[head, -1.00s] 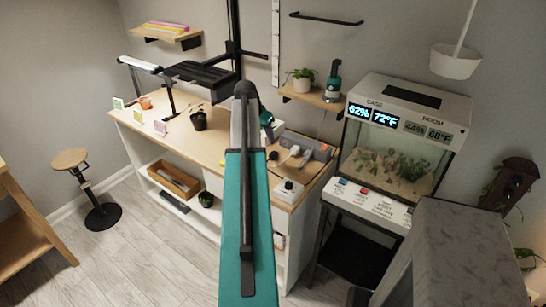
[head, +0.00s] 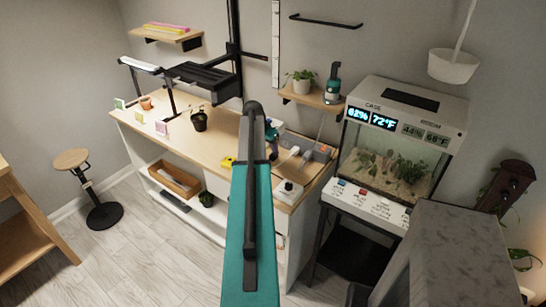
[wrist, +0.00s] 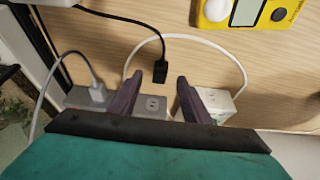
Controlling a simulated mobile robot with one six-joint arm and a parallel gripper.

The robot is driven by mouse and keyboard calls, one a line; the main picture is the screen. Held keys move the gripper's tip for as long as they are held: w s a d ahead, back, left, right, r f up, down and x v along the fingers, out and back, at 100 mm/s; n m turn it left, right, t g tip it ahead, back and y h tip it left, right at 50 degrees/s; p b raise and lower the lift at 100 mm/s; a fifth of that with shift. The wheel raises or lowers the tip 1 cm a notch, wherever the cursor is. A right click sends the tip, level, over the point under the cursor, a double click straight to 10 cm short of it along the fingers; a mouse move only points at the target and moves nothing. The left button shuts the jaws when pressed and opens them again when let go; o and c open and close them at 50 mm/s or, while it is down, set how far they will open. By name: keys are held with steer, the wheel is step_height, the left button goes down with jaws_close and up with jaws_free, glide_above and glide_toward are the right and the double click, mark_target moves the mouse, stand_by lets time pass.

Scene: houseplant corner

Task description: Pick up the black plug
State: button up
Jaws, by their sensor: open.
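The black plug (wrist: 160,72) lies on the wooden desk top in the wrist view, with its black cord running up and to the left. My gripper (wrist: 155,82) is open. Its two dark fingers stand apart, one to each side below the plug in the picture, and nothing is between them. The plug appears just beyond the fingertips; I cannot tell their height above the desk. In the head view I cannot make out the black plug, and my arm covers part of the desk.
A grey power strip (wrist: 150,105) lies below the plug, with a grey plug (wrist: 97,92) in it. A white outlet box (wrist: 216,103) with a looping white cord is at right. A yellow meter (wrist: 245,14) lies beyond. A glass case (head: 390,165) stands right of the desk.

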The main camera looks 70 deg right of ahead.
mark_target(272, 155)
steer(key=shift+f, duration=0.1)
stand_by(0.3)
steer(key=shift+p+x, duration=0.85)
steer(key=shift+x, duration=0.2)
steer(key=shift+p+x, duration=0.45)
steer(key=shift+x, duration=1.05)
steer(key=shift+w, duration=0.1)
jaws_close()
step_height(272, 155, up, 10)
steer(key=b, duration=0.3)
